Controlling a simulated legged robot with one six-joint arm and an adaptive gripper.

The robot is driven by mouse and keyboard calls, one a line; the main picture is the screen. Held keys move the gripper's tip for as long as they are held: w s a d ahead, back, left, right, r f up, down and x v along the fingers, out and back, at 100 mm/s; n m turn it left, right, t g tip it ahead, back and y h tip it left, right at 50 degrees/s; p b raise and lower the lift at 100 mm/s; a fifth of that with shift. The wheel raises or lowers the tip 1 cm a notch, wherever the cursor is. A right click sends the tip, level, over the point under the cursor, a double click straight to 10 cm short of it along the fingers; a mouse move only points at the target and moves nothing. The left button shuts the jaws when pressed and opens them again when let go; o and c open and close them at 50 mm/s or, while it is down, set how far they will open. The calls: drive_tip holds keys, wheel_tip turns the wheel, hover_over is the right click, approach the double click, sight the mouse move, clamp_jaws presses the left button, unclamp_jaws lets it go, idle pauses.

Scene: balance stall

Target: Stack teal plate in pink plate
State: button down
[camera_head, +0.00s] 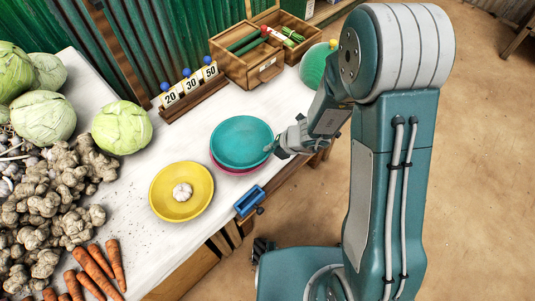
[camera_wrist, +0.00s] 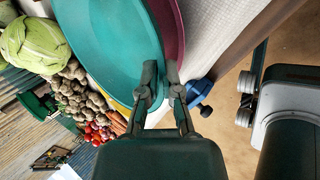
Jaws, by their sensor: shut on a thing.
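The teal plate (camera_head: 241,141) is over the pink plate (camera_head: 236,171) in the head view, covering nearly all of it. Only a thin pink edge shows along the lower side. In the wrist view the teal plate (camera_wrist: 112,45) fills the upper left, with the pink plate (camera_wrist: 172,32) beside and behind it. My gripper (camera_head: 272,149) is shut on the teal plate's right rim; its fingers (camera_wrist: 162,92) also show in the wrist view on either side of that rim. I cannot tell whether the teal plate touches the pink one.
A yellow plate (camera_head: 165,205) holding a garlic bulb (camera_head: 182,192) is just left. A blue clamp (camera_head: 250,201) sits at the table's front edge. Cabbages, roots and carrots (camera_head: 96,265) fill the left.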

drive_tip(key=shift+w+a+f, duration=0.1)
drive_tip(key=shift+a+f, duration=0.2)
drive_tip(key=f, duration=0.1)
drive_tip(key=a+f, duration=0.1)
drive_tip(key=f, duration=0.1)
drive_tip(key=shift+d+f, duration=0.3)
drive_tip(key=shift+f, duration=0.05)
drive_tip(key=c, duration=0.9)
unclamp_jaws()
drive_tip(key=shift+o, duration=0.5)
drive_tip(key=shift+a, duration=0.2)
drive_tip(key=shift+w+d+r, duration=0.1)
